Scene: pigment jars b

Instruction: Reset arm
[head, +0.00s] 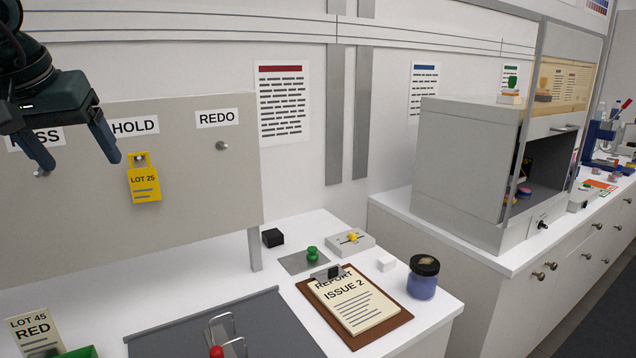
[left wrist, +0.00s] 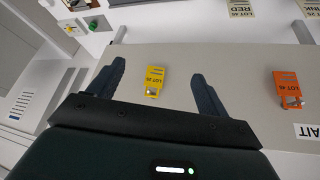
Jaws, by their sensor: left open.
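My left gripper (head: 83,162) is open and empty at the upper left of the head view, in front of the grey peg board (head: 200,165). A yellow LOT 25 tag (head: 143,184) hangs from the peg under the HOLD label, right of the fingers. In the left wrist view, my left gripper (left wrist: 157,70) shows its two fingers spread, with the yellow tag (left wrist: 155,80) seen between them; neither finger appears to touch it. An orange LOT tag (left wrist: 287,88) hangs further right in that view, near a WAIT label. My right gripper is not in view.
The REDO peg (head: 222,146) is empty. The white counter holds a clipboard (head: 393,322), a dark-lidded blue jar (head: 422,284), a green-knobbed plate (head: 312,255), a black block (head: 272,237) and a grey mat (head: 180,335). A grey cabinet (head: 463,160) stands at right.

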